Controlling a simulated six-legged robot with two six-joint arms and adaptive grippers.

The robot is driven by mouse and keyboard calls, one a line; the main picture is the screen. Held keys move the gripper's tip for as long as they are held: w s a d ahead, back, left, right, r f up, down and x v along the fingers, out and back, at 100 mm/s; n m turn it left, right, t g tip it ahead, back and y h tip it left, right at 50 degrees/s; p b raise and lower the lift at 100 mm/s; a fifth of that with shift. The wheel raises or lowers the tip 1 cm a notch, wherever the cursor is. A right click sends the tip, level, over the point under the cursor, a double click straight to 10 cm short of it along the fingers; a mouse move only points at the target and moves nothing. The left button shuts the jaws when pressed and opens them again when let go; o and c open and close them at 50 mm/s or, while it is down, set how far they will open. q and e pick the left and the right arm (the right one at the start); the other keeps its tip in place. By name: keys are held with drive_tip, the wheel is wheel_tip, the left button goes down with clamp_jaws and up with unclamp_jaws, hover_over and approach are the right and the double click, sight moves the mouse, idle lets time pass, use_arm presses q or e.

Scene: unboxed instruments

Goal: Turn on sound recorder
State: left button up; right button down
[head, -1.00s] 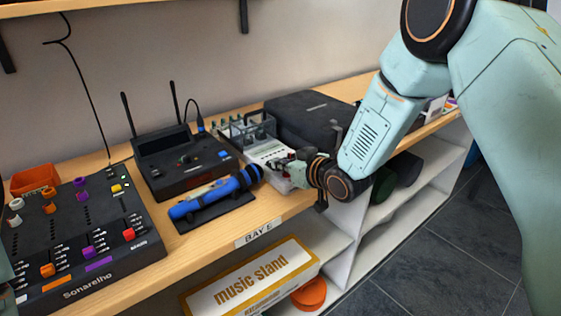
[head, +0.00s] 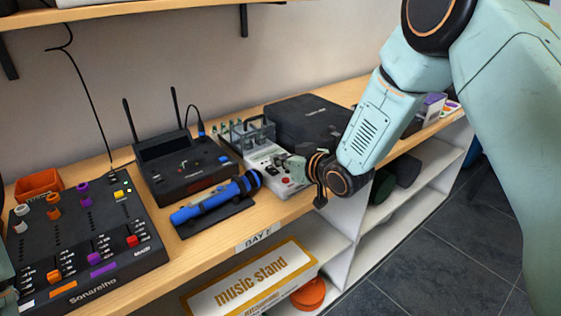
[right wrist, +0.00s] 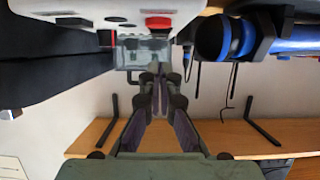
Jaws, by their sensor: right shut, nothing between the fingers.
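A pale grey-white device with small buttons and a red button, which looks like the sound recorder (head: 266,162), lies on the wooden shelf between the blue microphone and the black case. My right gripper (head: 294,171) is at its near right end and hides part of it. In the right wrist view the fingers of my right gripper (right wrist: 160,88) are together and empty. The device's pale body (right wrist: 110,14) and red button (right wrist: 158,22) are at the top of that view, and contact with the fingers cannot be told. My left gripper is not in view.
A blue microphone (head: 210,202) lies on a black stand to the left. A black receiver with two antennas (head: 190,176) and a mixer (head: 85,240) stand farther left. A black case (head: 305,125) is behind. Below is a music stand box (head: 255,283).

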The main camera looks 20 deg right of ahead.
drive_tip(key=r, duration=0.1)
drive_tip(key=r+p, duration=0.1)
drive_tip(key=r, duration=0.1)
drive_tip(key=shift+s+p, duration=0.2)
drive_tip(key=shift+p, duration=0.1)
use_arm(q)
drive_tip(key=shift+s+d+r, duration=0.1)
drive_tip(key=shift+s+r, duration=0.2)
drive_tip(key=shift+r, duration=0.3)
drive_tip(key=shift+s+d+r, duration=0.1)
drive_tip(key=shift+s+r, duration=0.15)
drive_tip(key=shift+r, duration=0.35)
use_arm(e)
drive_tip(key=s+d, duration=0.3)
drive_tip(key=s, duration=0.6)
drive_tip(key=shift+s+d+r, duration=0.25)
drive_tip(key=shift+r, duration=0.2)
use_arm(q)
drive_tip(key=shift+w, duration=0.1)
use_arm(e)
drive_tip(key=shift+w, duration=0.1)
